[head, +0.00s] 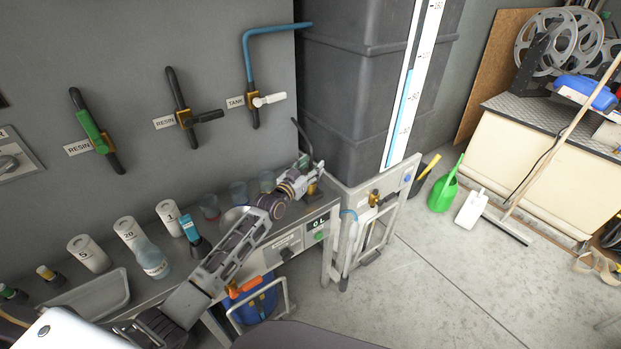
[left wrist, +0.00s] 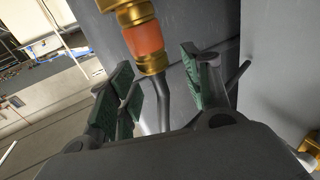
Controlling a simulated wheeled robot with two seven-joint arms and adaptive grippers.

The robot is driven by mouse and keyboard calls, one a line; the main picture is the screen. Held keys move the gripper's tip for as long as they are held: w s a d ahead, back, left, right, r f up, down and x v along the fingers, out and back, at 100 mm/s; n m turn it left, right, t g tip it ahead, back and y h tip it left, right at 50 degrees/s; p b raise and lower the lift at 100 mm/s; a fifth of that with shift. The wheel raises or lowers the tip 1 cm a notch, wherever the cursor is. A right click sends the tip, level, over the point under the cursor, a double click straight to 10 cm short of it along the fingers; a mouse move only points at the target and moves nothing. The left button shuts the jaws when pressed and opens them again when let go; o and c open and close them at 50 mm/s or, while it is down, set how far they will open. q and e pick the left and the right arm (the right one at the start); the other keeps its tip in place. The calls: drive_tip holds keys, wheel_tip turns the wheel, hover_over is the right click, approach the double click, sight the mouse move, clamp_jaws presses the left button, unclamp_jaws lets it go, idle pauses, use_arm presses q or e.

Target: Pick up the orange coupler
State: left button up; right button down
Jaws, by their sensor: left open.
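The orange coupler (left wrist: 144,40), an orange band between brass ends, shows at the top of the left wrist view. A dark tube or rod runs from its lower end between the fingers. My left gripper (left wrist: 160,85) is open, with its green pads on either side of this line and apart from the coupler. In the head view my left gripper (head: 306,168) is over the right end of the bench, beside the dark tank. There the coupler is largely hidden by the gripper. My right gripper is not in view.
The metal bench (head: 318,213) holds numbered cups (head: 127,230), a bottle (head: 150,258) and a clear tray (head: 92,295). The dark tank (head: 350,100) stands close beside my left gripper. Valve handles (head: 183,115) stick out from the wall.

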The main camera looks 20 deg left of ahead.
use_arm(q)
clamp_jaws()
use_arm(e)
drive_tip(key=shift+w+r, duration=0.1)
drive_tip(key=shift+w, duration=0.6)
use_arm(q)
drive_tip(key=shift+r, duration=0.1)
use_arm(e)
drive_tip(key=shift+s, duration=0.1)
